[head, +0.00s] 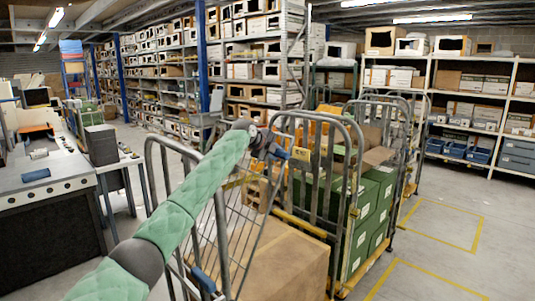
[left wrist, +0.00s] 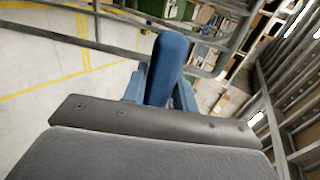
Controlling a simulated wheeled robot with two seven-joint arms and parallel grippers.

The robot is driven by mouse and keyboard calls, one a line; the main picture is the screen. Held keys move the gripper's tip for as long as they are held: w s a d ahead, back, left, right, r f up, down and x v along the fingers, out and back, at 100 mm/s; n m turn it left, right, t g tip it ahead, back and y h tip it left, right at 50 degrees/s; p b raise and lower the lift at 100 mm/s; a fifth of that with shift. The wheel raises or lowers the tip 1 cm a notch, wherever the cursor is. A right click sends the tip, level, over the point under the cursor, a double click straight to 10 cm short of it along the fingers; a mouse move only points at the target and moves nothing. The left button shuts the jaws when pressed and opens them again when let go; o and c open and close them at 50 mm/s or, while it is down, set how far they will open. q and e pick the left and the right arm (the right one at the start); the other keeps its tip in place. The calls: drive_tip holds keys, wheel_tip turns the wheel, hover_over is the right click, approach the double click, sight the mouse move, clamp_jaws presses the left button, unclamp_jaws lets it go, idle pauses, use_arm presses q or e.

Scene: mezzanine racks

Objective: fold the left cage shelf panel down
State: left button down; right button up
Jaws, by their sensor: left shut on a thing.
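The left cage (head: 155,165) is a grey tubular roll cage at the front, with a large cardboard box (head: 285,262) low inside it. Its shelf panel (head: 243,212) looks like a wire grid standing steeply inside the cage, partly hidden by my arm. My left gripper (head: 277,152) is at the upper part of the panel, shut on a blue grip there. In the left wrist view the blue grip (left wrist: 169,62) stands between the blue fingers. The exact finger contact is hard to see. My right gripper is not in view.
A second cage (head: 352,240) with green crates (head: 370,210) stands close on the right. A workbench (head: 45,190) is at the left. Racks line the back. Yellow-marked floor (head: 440,225) at the right is clear.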

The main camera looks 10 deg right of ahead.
use_arm(q)
drive_tip(key=shift+x, duration=0.8)
drive_tip(key=shift+w+d+f, duration=0.15)
drive_tip(key=shift+w+f, duration=0.05)
drive_tip(key=shift+w+d+f, duration=0.2)
drive_tip(key=shift+d, duration=0.05)
drive_tip(key=c, duration=1.2)
unclamp_jaws()
drive_tip(key=shift+o, duration=0.2)
drive_tip(key=shift+s+r, duration=0.1)
drive_tip(key=shift+r, duration=0.2)
drive_tip(key=shift+s+a+b, duration=0.1)
drive_tip(key=shift+a+b, duration=0.1)
drive_tip(key=shift+b, duration=0.2)
drive_tip(key=b+v, duration=0.3)
drive_tip(key=v, duration=0.4)
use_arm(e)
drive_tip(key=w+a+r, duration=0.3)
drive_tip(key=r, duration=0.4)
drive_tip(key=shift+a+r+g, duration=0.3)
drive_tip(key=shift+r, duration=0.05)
